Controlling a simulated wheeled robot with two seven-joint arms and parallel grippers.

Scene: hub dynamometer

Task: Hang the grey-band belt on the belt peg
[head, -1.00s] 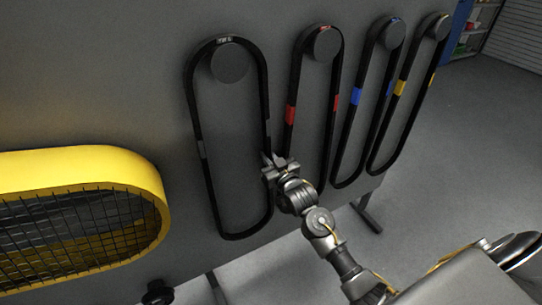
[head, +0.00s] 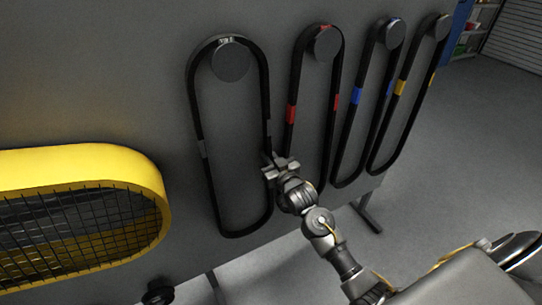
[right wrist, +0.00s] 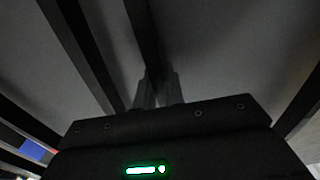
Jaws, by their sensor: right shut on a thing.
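The grey-band belt (head: 204,181) is a long black loop with a grey band on each side run, upright before the grey panel. Its top curves around the round dark belt peg (head: 231,60) in the head view, with a wide space between peg and left run. I cannot tell whether the belt bears on the peg. My right gripper (head: 272,165) is shut on the belt's right run, below the grey band there. In the right wrist view a dark strap (right wrist: 146,40) runs up from between the fingers (right wrist: 158,88). My left gripper is not in view.
Belts with red (head: 291,114), blue (head: 356,96) and yellow (head: 400,87) bands hang on pegs to the right, the red one close to my gripper. A yellow-rimmed mesh guard (head: 80,160) stands at left. Open floor (head: 460,150) lies at right.

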